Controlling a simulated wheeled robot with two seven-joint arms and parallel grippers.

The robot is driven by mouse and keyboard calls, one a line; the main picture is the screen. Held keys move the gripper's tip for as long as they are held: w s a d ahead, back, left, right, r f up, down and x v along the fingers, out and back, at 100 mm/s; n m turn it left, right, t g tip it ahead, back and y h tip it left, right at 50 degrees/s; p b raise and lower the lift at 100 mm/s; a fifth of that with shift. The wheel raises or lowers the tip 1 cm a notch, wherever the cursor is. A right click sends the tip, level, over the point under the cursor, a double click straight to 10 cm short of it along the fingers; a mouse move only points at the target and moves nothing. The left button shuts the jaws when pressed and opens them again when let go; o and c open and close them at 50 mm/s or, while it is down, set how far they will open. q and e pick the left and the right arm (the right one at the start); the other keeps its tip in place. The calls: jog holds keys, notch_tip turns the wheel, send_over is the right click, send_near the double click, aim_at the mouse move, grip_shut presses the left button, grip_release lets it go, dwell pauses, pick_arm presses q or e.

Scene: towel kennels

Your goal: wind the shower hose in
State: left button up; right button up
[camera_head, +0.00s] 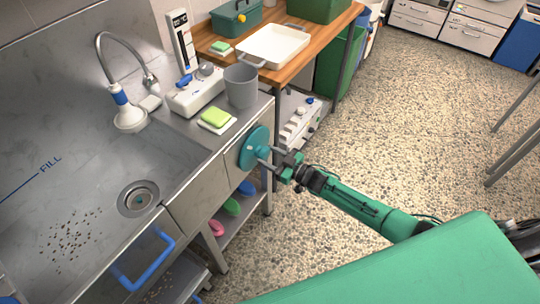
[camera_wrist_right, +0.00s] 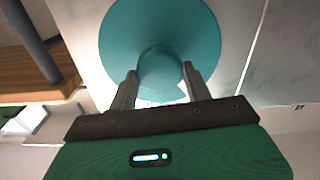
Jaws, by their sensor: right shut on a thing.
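A teal round wheel (camera_head: 252,148) with a central knob (camera_wrist_right: 160,70) is mounted on the steel front of the sink unit. My right gripper (camera_head: 273,160) is shut on the knob; in the right wrist view its two fingers (camera_wrist_right: 158,86) stand on either side of the knob, with the disc behind. The grey metal shower hose (camera_head: 104,48) arches above the back of the sink. The white and blue shower head (camera_head: 127,113) rests on the sink's back ledge. My left gripper is not in view.
The steel sink basin (camera_head: 92,180) has a drain and dark specks. A grey cup (camera_head: 241,86), a green sponge on a white dish (camera_head: 216,119) and a white device (camera_head: 194,93) stand on the ledge. A wooden table (camera_head: 285,74) stands behind.

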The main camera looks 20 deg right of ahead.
jog(key=m, duration=0.2)
jog(key=shift+f+m, duration=0.1)
jog(key=shift+m, duration=1.1)
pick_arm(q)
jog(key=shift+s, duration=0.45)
pick_arm(e)
jog(key=shift+d+m, duration=0.1)
jog(key=shift+m, duration=1.2)
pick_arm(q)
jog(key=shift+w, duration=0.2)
pick_arm(e)
jog(key=o, duration=1.1)
jog(key=shift+o, duration=1.3)
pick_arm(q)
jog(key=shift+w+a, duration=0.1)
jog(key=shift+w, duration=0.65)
